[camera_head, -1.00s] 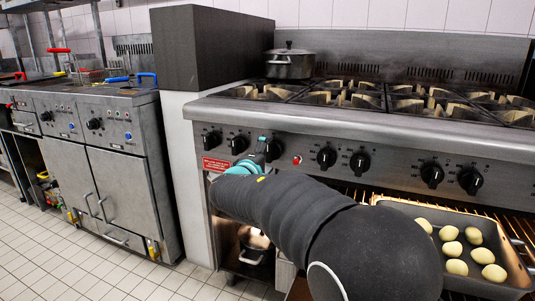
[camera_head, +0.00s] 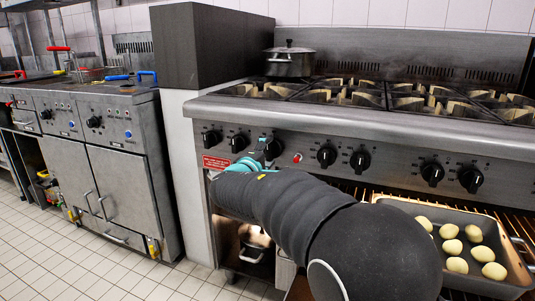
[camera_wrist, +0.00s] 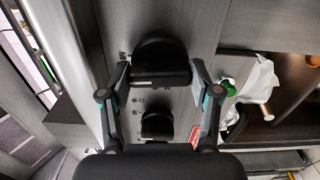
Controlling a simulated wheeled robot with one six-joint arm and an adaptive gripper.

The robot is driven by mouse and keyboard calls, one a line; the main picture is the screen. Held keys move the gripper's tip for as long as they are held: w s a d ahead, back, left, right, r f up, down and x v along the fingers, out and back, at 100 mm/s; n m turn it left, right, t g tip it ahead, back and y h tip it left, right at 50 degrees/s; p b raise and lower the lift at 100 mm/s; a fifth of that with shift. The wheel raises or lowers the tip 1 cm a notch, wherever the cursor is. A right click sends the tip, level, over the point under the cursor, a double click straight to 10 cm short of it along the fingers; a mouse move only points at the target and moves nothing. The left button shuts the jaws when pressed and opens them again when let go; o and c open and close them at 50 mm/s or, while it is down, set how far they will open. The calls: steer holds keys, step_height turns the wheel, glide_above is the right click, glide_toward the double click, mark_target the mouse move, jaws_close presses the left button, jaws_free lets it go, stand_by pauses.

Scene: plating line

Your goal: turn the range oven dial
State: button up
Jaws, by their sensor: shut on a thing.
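The range's front panel (camera_head: 400,160) carries a row of black dials. My gripper (camera_head: 266,148) is at the panel, right of the two leftmost dials. In the wrist view, my gripper (camera_wrist: 160,72) has its fingers on either side of a black dial (camera_wrist: 160,58) and is shut on it. The same dial (camera_head: 274,149) shows just beside the gripper in the head view, partly hidden. Another dial (camera_wrist: 157,125) lies nearer the palm in the wrist view, free of the fingers. The dial's pointer mark cannot be made out.
A tray (camera_head: 385,201) of pale round pieces sits on the rack at right, below the panel. A lidded pot (camera_head: 289,64) stands on the cooktop. Fryers (camera_head: 125,180) are at left, with clear tiled floor (camera_head: 60,260) in front. A red label (camera_head: 216,163) is left of my gripper.

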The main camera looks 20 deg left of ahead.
steer(key=n, duration=0.5)
steer(key=n+p, duration=0.1)
steer(key=n, duration=0.4)
steer(key=shift+r, duration=0.1)
steer(key=n+p, duration=0.3)
steer(key=n, duration=0.2)
steer(key=shift+n, duration=0.4)
steer(key=shift+n+p, duration=1.1)
steer(key=shift+n, duration=1.1)
steer(key=o, duration=1.1)
steer(key=shift+o, duration=0.2)
steer(key=shift+s, duration=0.1)
